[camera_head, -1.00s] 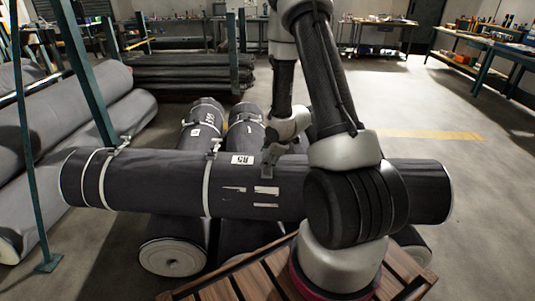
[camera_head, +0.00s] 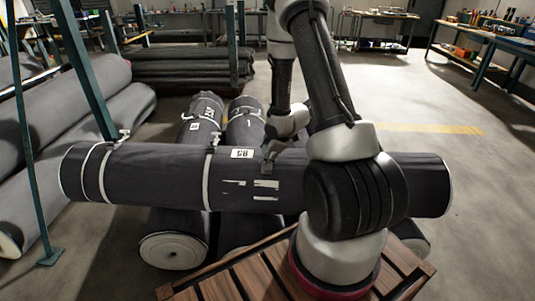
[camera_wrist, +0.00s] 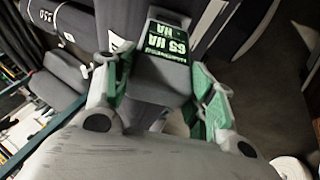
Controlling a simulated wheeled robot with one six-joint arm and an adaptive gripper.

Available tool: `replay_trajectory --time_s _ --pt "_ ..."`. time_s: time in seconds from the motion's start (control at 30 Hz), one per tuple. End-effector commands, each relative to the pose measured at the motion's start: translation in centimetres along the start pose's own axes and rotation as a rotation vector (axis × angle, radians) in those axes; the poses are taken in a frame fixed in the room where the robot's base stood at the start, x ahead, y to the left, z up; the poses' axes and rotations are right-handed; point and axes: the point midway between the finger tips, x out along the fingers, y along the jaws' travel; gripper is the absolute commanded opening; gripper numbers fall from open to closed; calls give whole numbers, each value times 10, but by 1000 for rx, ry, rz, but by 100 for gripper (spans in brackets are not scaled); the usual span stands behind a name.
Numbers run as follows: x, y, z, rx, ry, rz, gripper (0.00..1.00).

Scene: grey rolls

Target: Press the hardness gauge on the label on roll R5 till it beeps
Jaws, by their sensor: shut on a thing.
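Roll R5 (camera_head: 150,180) is a long dark grey roll lying crosswise on other rolls, with pale straps around it. Its white label (camera_head: 242,154), marked R5, is on the upper side near the middle. Pale patches (camera_head: 265,190) show lower on its front. My gripper (camera_head: 268,158) is over the roll's upper side, just right of the label. In the wrist view my gripper (camera_wrist: 160,95) has its green-padded fingers shut on the hardness gauge (camera_wrist: 165,75), a dark grey body with a lit green display. I cannot tell whether the gauge's foot touches the roll.
Several rolls (camera_head: 172,250) lie under R5, pointing away. Large grey rolls (camera_head: 80,110) lie at left behind green posts (camera_head: 85,75). A slatted wooden deck (camera_head: 250,280) is in front. Workbenches (camera_head: 495,45) stand at the back and right. The floor at right is clear.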

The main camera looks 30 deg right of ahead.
Motion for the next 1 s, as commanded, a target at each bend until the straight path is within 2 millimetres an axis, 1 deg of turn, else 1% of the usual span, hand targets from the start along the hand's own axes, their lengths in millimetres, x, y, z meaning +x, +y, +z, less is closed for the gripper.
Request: replay_trajectory --time_s 1.0 --pt "9 1 4 0 0 1 34"
